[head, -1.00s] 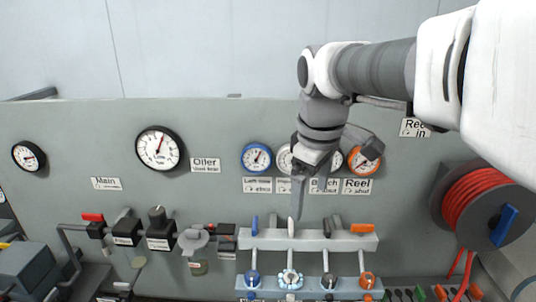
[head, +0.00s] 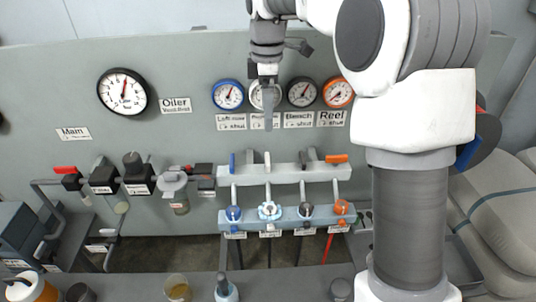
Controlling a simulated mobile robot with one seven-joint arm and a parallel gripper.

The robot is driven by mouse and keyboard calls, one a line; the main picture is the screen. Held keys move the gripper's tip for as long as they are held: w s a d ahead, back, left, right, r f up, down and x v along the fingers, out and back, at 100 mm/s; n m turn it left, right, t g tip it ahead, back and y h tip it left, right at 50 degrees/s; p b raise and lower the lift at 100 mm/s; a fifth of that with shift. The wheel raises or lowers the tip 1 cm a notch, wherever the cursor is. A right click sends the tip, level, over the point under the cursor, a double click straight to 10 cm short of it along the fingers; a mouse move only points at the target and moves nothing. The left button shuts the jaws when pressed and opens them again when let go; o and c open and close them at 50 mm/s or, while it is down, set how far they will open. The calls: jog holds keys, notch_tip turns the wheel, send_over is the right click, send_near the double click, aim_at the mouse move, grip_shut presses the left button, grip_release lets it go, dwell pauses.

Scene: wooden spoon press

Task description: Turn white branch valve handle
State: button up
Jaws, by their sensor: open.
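The white branch valve handle (head: 267,161) is a small upright lever on the upper rail of the pale manifold (head: 290,176), second from the left. My gripper (head: 269,124) points down just above this handle, apart from it in the picture. It is open and empty; its fingers overlap in this view, so the gap between them hardly shows. The gripper partly covers the white-rimmed gauge (head: 256,96) on the panel.
A blue handle (head: 233,163) stands to the left, a dark handle (head: 312,154) to the right, and an orange handle (head: 337,158) lies sideways at the right end. The oiler assembly (head: 173,182) is further left. A counter with cups runs along the front.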

aim_at(268, 158)
notch_tip(268, 158, down, 15)
jog(key=shift+r, duration=0.2)
jog(key=c, duration=1.2)
jog(key=shift+c, duration=0.2)
